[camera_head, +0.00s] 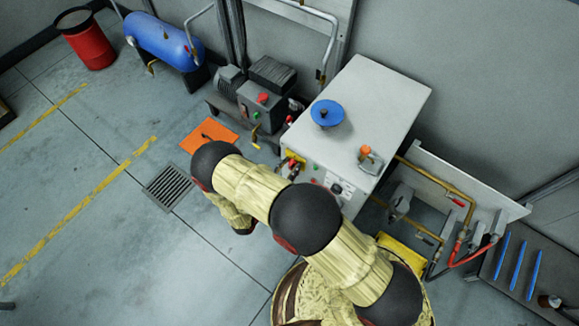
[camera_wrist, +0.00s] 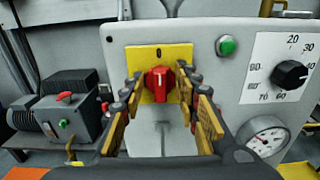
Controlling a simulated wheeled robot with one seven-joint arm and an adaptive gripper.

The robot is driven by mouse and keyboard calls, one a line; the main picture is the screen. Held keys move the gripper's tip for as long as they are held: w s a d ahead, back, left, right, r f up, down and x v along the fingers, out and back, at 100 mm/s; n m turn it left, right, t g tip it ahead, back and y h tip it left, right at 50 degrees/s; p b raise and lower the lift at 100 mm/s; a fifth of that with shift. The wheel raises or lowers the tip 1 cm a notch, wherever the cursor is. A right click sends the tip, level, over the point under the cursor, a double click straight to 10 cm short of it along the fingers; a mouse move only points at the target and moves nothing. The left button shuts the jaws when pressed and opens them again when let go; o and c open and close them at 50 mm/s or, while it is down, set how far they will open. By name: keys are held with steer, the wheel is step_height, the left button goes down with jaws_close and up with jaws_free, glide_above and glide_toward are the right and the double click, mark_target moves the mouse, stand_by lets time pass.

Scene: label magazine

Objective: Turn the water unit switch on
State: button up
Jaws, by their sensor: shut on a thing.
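A red rotary switch (camera_wrist: 159,84) sits on a yellow plate (camera_wrist: 148,54) on the front of a light grey cabinet (camera_wrist: 205,50). In the wrist view its handle stands roughly upright. My gripper (camera_wrist: 160,82) has one finger on each side of the switch and is shut on it. In the head view my gripper (camera_head: 292,166) is at the cabinet's front left corner, partly hidden by my arm. No label shows which switch belongs to the water unit.
Right of the switch are a green button (camera_wrist: 227,46), a black dial (camera_wrist: 290,74) and a gauge (camera_wrist: 267,136). A motor unit with a red button (camera_head: 263,98) stands to the left. A blue wheel (camera_head: 328,113) and an orange-topped valve (camera_head: 367,152) are on the cabinet top.

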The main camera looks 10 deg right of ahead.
steer(key=shift+m, duration=0.3)
steer(key=m+b, duration=0.1)
steer(key=m, duration=0.2)
steer(key=shift+m, duration=0.3)
steer(key=m, duration=0.2)
steer(key=m+b, duration=0.1)
steer(key=m, duration=0.1)
steer(key=shift+s+d+f+m, duration=0.1)
steer(key=shift+s+m, duration=0.05)
steer(key=shift+m, duration=0.15)
steer(key=m+b, duration=0.1)
steer(key=m, duration=0.3)
steer(key=shift+f, duration=0.1)
steer(key=shift+f+m+b, duration=0.1)
steer(key=shift+m+b, duration=0.85)
steer(key=shift+m, duration=1.55)
steer(key=o, duration=1.1)
